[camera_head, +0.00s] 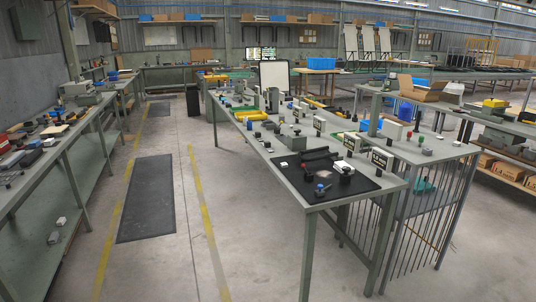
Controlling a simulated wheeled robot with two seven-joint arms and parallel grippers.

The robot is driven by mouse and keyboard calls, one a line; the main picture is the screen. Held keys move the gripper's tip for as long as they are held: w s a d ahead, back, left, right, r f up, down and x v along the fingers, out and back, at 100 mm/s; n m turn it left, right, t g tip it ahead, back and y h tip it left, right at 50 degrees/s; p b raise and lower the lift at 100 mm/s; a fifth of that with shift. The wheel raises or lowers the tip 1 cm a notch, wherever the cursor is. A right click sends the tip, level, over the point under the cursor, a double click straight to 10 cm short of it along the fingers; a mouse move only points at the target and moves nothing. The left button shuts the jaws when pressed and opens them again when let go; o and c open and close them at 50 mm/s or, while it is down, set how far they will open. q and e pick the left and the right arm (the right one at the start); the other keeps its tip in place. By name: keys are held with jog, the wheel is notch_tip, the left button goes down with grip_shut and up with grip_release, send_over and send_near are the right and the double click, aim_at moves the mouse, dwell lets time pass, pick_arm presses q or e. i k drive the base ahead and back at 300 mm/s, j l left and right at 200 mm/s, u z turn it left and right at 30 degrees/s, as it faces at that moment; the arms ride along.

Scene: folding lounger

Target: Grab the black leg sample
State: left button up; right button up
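I cannot make out for certain which item is the black leg sample. Several small dark pieces lie on the near end of the long workbench (305,195). A black mat (365,188) covers part of that end. On or beside it are a black bar-like piece (317,154), a small dark piece (308,177) and a dark round-topped piece (346,175). They are too small to identify. Neither of my grippers shows in the head view.
A second bench (430,150) with bars below adjoins on the right. Another bench (40,160) crowded with parts runs along the left. Between them the concrete floor (240,255) is open, with a dark floor mat (148,197) and yellow lines.

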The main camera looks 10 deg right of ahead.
aim_at(419, 116)
jog(key=i+l+z, duration=0.1)
jog(key=i+z, duration=0.15)
jog(key=z, duration=0.15)
jog(key=i+z, duration=0.55)
jog(key=z, duration=0.2)
jog(key=i+j+z, duration=0.15)
jog(key=z, duration=0.2)
jog(key=i+l+z, duration=0.1)
jog(key=i+z, duration=0.25)
jog(key=i, duration=0.15)
jog(key=i+z, duration=0.3)
jog(key=i, duration=0.15)
jog(key=i+l+u, duration=0.2)
jog(key=i+u, duration=0.3)
jog(key=i+l+u, duration=1)
jog(key=i+l+z, duration=0.2)
jog(key=l, duration=0.2)
jog(key=l+z, duration=0.25)
jog(key=l, duration=0.2)
jog(key=i+l+z, duration=0.2)
jog(key=l, duration=0.15)
jog(key=i+l+z, duration=1.15)
jog(key=i+u, duration=0.3)
jog(key=i, duration=0.25)
jog(key=i+l+u, duration=0.15)
jog(key=i+u, duration=0.15)
jog(key=i, duration=0.3)
